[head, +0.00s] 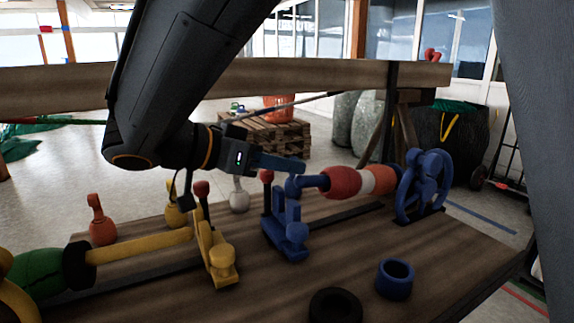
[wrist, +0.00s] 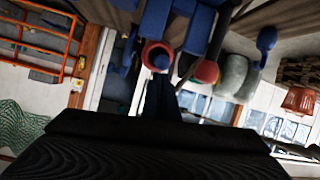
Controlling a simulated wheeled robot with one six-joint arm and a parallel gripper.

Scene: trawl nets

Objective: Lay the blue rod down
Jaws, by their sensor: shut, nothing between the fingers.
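The blue rod (head: 309,181) runs roughly level from the blue stand (head: 287,232) toward the blue wheel (head: 424,185). It passes through a red float (head: 341,182), a white ring (head: 367,179) and an orange float (head: 383,178), which hide most of it. My gripper (head: 300,168) is shut and empty, just above and beside the rod's left end; I cannot tell whether it touches. In the wrist view the rod's blue end (wrist: 161,61) shows inside a red ring, just beyond my shut gripper (wrist: 162,98).
A yellow rod (head: 140,246) with a green float (head: 38,271) and a yellow stand (head: 216,258) fill the table's left. A blue cup (head: 395,279) and a black ring (head: 335,306) stand at the front. Red and yellow knobs stand behind. A wooden beam (head: 320,75) crosses behind.

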